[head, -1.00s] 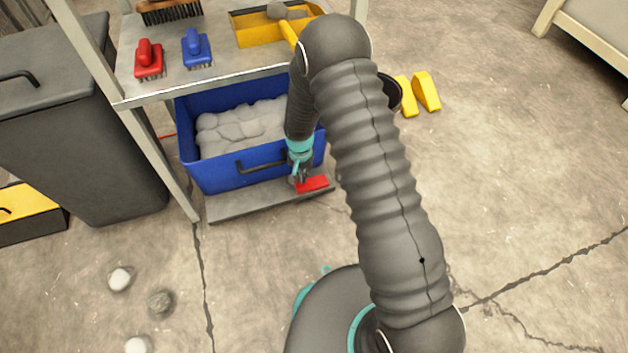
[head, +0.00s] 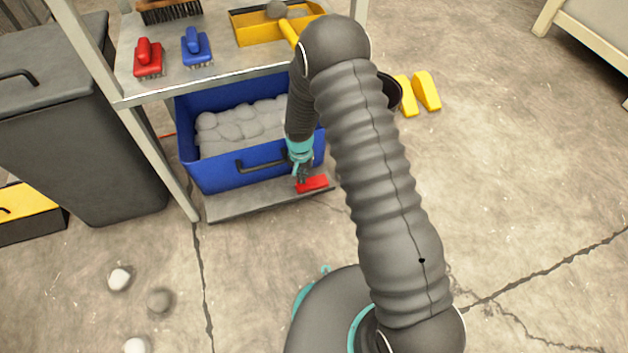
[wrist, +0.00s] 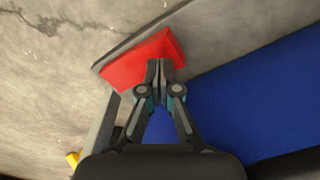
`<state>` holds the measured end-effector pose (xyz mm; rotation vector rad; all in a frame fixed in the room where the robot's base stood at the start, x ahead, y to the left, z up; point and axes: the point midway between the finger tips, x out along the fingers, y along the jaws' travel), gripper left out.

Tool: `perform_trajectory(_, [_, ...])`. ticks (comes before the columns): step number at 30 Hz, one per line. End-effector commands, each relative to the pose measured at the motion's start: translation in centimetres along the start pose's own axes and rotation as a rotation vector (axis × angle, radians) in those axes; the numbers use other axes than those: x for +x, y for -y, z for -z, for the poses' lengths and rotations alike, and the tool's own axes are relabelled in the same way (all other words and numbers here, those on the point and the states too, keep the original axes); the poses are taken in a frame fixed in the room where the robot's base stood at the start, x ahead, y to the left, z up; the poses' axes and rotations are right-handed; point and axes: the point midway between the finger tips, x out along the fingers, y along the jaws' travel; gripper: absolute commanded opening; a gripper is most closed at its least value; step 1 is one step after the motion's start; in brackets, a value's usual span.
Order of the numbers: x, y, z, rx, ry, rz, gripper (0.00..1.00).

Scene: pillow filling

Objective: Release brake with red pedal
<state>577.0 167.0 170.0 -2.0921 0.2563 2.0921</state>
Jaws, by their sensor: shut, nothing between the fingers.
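The red pedal (head: 313,184) lies at the right end of the grey lower board, in front of the blue bin. It also shows in the wrist view (wrist: 138,62), just beyond my fingertips. My gripper (head: 303,180) is shut and empty, pointing down at the pedal's left end. In the wrist view the closed fingertips (wrist: 158,66) overlap the pedal's near edge. I cannot tell whether they touch it. The blue bin (head: 215,180) holds grey-white stuffing and stands on the lower board (head: 240,206).
The shelf (head: 140,90) above the bin carries a red brush (head: 148,60), a blue brush (head: 197,48) and a yellow tray (head: 255,30). A dark bin (head: 90,130) stands left. Yellow wedges (head: 426,92) and several pale balls (head: 120,279) lie on the floor.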

Motion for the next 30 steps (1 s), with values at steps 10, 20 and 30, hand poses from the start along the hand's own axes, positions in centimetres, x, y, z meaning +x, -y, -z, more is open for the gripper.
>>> perform_trajectory(10, [0.5, 0.0, 0.0, 0.000, 0.000, 0.000, 0.00])
perform_trajectory(20, [0.9, 0.0, 0.0, 0.000, 0.000, 0.000, 0.00])
perform_trajectory(30, [1.4, 0.0, 0.0, 0.000, 0.000, 0.000, 0.00])
